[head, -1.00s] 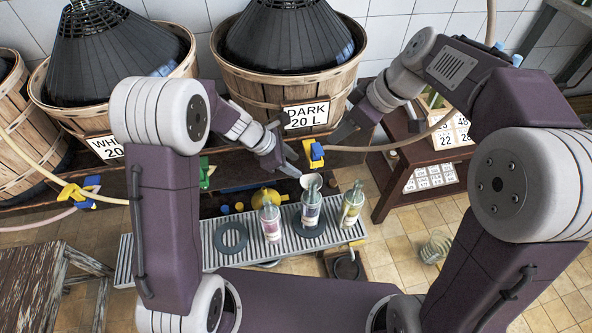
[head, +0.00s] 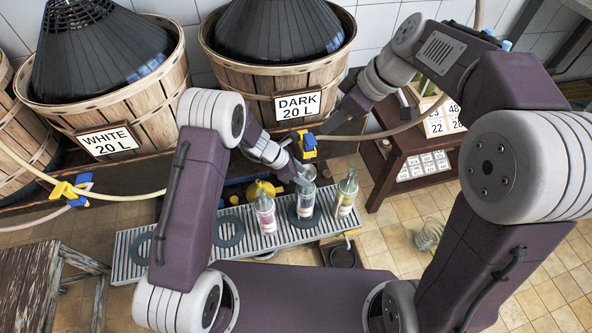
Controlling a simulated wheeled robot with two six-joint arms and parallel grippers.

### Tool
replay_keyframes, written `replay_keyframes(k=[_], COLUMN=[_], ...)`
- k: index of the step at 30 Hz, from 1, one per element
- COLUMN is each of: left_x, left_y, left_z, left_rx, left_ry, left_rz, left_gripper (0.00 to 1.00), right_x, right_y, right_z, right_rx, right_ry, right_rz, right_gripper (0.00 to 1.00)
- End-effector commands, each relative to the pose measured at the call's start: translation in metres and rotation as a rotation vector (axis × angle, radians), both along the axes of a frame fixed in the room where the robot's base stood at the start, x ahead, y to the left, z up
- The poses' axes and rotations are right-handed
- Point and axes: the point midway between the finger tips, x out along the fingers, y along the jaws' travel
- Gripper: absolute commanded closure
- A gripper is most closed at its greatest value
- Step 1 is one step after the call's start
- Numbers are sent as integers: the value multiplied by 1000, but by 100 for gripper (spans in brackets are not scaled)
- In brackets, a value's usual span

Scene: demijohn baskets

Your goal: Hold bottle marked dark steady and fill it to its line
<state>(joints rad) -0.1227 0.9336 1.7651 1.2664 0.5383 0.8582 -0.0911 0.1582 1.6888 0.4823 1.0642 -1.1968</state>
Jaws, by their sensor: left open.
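Three small bottles stand on the grey slatted rack (head: 135,270). The middle bottle (head: 306,204) has a funnel (head: 306,172) at its top and stands on a dark ring; its label is too small to read. My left gripper (head: 297,181) is open beside the top of this bottle and partly covers it; I cannot tell whether it touches. My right gripper (head: 322,128) is in front of the DARK basket (head: 225,72), near a blue and yellow clamp (head: 304,146) on a hose. Its jaws are too unclear to judge.
The pink-labelled bottle (head: 265,217) stands left of the middle one, and the yellow-labelled bottle (head: 346,197) stands close on its right. The WHITE basket (head: 150,105) is at left. Another clamp (head: 72,189) hangs on hoses. A stool (head: 38,275) is at lower left.

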Motion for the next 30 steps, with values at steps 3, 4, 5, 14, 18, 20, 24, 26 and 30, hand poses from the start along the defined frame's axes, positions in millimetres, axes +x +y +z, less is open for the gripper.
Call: replay_keyframes(k=[3,4,5,14,18,20,24,26,30], left_x=[0,0,0,0,1,1,1,1,2], left_y=[-2,-2,-2,-1,-1,-1,-1,-1,-1], left_z=[-3,-3,-3,-2,-2,-2,-2,-2,-1], left_rx=[0,0,0,0,0,0,1,1,1], left_ry=[0,0,0,0,-1,-1,-3,-3,-4], left_rz=[0,0,0,0,0,0,0,0,0], left_gripper=[57,57,57,100,100,100,100,100,100], right_x=[0,0,0,0,0,0,0,0,0], right_y=[0,0,0,0,0,0,0,0,0], right_z=[0,0,0,0,0,0,0,0,0], right_rx=[0,0,0,0,0,0,0,0,0], right_ry=[0,0,0,0,0,0,0,0,0], right_rz=[0,0,0,0,0,0,0,0,0], right_gripper=[64,64,64,64,64,64,64,64,64])
